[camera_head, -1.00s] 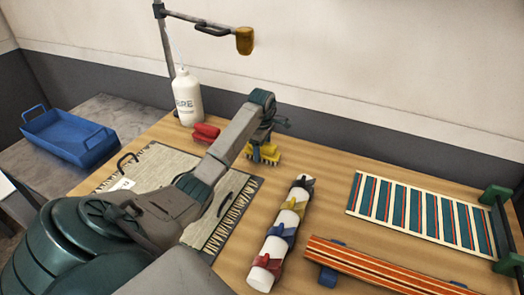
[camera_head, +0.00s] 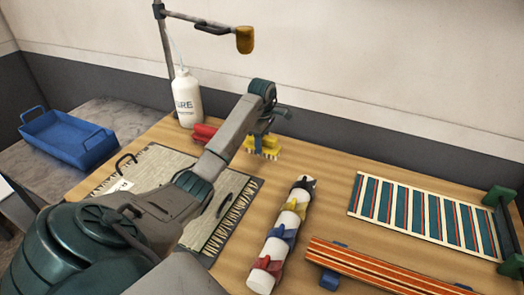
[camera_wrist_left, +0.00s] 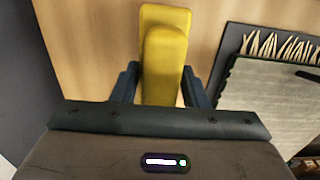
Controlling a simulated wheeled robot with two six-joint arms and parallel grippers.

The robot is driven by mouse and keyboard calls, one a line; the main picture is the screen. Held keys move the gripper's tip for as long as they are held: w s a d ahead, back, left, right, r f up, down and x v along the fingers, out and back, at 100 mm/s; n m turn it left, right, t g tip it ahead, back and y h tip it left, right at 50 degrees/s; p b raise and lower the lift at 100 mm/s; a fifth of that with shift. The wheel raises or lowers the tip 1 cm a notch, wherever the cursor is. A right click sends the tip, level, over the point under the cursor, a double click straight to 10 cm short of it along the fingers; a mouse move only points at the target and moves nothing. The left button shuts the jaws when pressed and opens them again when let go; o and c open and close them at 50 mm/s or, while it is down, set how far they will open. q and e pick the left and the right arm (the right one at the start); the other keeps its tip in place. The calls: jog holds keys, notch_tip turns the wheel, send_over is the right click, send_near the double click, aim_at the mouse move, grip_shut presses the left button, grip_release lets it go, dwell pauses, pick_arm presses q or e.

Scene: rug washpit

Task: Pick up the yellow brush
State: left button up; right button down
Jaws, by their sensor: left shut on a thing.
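The yellow brush (camera_head: 271,151) has pale bristles and is at the back of the wooden table, below my left gripper (camera_head: 262,140). In the left wrist view the yellow brush (camera_wrist_left: 164,55) sits between the two dark fingers of my left gripper (camera_wrist_left: 160,85). The left gripper is shut on it. The bristles point down toward the table; I cannot tell whether they touch it. My arm hides part of the brush in the head view. My right gripper is not in view.
A red brush (camera_head: 200,134) and a white bottle (camera_head: 187,98) stand left of the gripper. A fringed rug (camera_head: 150,170) lies in front. A white roll with coloured clamps (camera_head: 262,277) and striped pieces (camera_head: 425,217) lie to the right. A blue tray (camera_head: 70,140) is far left.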

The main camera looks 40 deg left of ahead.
pick_arm(q)
jog(key=s+d+p, duration=0.1)
jog(key=s+d, duration=0.1)
jog(key=s, duration=0.2)
jog(key=s+d+r+p, duration=0.1)
jog(key=s+d+p, duration=0.1)
jog(key=s, duration=0.2)
jog(key=s+d+p, duration=0.1)
jog(key=s+d, duration=0.1)
jog(key=s, duration=0.3)
jog(key=shift+d+r+p, duration=0.3)
jog(key=shift+d+p, duration=0.05)
jog(key=shift+d, duration=0.05)
jog(key=shift+s+d, duration=0.35)
jog(key=shift+s, duration=0.25)
jog(key=o, duration=0.5)
jog(key=c, duration=0.3)
jog(key=shift+f, duration=0.1)
